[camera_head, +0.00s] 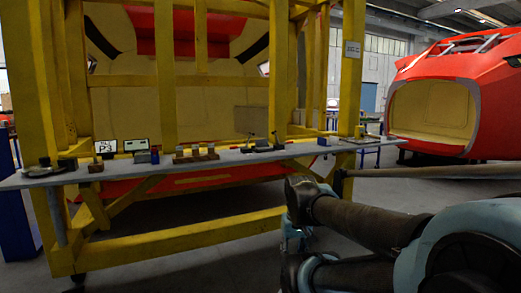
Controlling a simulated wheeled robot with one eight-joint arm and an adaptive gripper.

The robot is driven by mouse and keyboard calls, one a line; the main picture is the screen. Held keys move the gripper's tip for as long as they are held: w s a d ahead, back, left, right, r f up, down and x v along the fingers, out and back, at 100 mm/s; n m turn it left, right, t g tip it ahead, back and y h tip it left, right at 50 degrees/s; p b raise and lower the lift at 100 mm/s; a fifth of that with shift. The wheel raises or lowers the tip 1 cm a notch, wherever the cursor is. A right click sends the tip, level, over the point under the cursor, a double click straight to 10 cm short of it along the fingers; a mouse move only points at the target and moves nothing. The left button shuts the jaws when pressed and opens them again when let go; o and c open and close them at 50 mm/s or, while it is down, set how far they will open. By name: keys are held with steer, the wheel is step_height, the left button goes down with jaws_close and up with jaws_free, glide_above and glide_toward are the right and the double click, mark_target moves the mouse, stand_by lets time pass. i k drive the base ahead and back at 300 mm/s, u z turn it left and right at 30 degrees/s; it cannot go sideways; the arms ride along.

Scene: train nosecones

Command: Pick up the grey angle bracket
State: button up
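I cannot pick out the grey angle bracket for certain; the small items on the long grey shelf (225,157) are too small to tell apart. A dark, low piece lies at the shelf's left end (44,166). Small dark pieces with upright parts (262,146) sit right of the middle. My arm reaches in from the lower right, with dark tubes and pale blue joints, and bends in front of the shelf's right part. I see no gripper fingers; my gripper is outside the view or hidden behind the arm.
A red nosecone (470,75) stands at right.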

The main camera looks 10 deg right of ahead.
mark_target(259, 144)
steer(key=i, duration=1)
